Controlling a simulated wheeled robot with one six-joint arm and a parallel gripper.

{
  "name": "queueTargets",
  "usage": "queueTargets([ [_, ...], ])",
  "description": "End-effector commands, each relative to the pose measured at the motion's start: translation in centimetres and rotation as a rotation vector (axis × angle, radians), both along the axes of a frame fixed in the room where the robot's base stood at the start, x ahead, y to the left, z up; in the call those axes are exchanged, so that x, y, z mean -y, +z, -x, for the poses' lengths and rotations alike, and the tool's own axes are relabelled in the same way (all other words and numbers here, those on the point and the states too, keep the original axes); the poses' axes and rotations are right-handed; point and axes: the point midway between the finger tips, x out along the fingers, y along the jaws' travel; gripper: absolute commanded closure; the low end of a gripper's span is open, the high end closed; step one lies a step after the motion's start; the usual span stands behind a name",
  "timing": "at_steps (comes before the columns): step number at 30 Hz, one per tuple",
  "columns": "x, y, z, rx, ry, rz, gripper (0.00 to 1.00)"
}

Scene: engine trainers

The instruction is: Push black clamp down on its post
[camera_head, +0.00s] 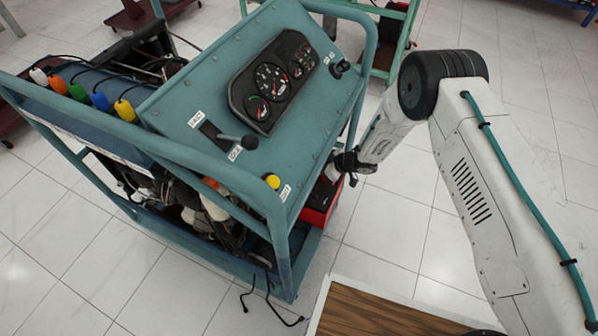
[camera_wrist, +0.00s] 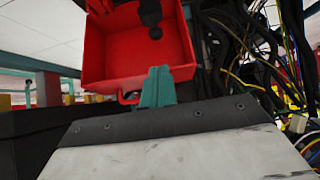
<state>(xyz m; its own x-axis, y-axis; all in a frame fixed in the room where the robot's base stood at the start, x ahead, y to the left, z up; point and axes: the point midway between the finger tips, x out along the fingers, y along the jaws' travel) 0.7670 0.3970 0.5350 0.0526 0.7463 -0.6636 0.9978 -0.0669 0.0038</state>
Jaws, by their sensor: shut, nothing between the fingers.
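My gripper (camera_wrist: 158,80) shows teal fingers closed together with nothing between them in the wrist view. The fingertips are in front of the near edge of a red box (camera_wrist: 110,60); I cannot tell whether they touch it. A dark, rounded part (camera_wrist: 150,14) shows inside the box at the top of the wrist view, cut off by the frame edge. It may be the black clamp, but its post cannot be made out. In the head view the red box (camera_head: 317,216) sits low at the trainer's right side, and the trainer's frame hides my fingertips.
The teal engine trainer (camera_head: 205,90) has a sloped gauge panel and a tube frame close to my arm. Loose wires (camera_wrist: 255,50) hang right of the box in the wrist view. A wood-topped surface (camera_head: 365,310) stands at the bottom. Tiled floor is open at right.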

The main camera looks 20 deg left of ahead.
Motion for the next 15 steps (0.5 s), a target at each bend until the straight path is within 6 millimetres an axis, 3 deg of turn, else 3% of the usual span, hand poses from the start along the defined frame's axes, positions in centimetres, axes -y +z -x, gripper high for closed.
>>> queueTargets([
  [8,-0.5,-0.5,-0.1,0.001,-0.001,0.002,1.0],
  [15,-3.5,-3.2,-0.2,0.001,0.0,0.002,1.0],
])
